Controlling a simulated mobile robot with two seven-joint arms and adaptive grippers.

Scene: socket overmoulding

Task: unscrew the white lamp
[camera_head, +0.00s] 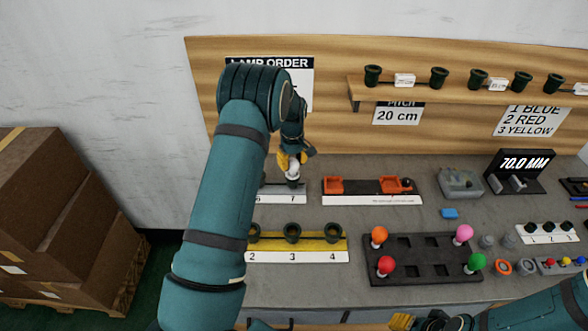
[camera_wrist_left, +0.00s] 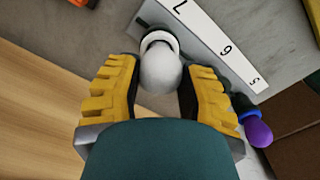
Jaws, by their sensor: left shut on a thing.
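The white lamp (camera_wrist_left: 160,68) stands in a dark socket by the number 7 of the grey numbered strip (camera_wrist_left: 222,50). My left gripper (camera_wrist_left: 160,88) is shut on the lamp, with a yellow finger on each side of it. In the head view the left gripper (camera_head: 293,160) points down over the strip (camera_head: 288,198), and a little of the white lamp (camera_head: 293,170) shows below the fingers. My right gripper (camera_head: 412,322) is at the bottom edge, partly cut off, and its opening cannot be made out.
A purple lamp (camera_wrist_left: 258,133) is near the strip's other end. A yellow strip (camera_head: 315,245) with several sockets lies in front. A dark tray (camera_head: 422,262) holds orange, pink, red and green lamps. An orange fixture (camera_head: 333,186) stands just right. A shelf with sockets runs behind.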

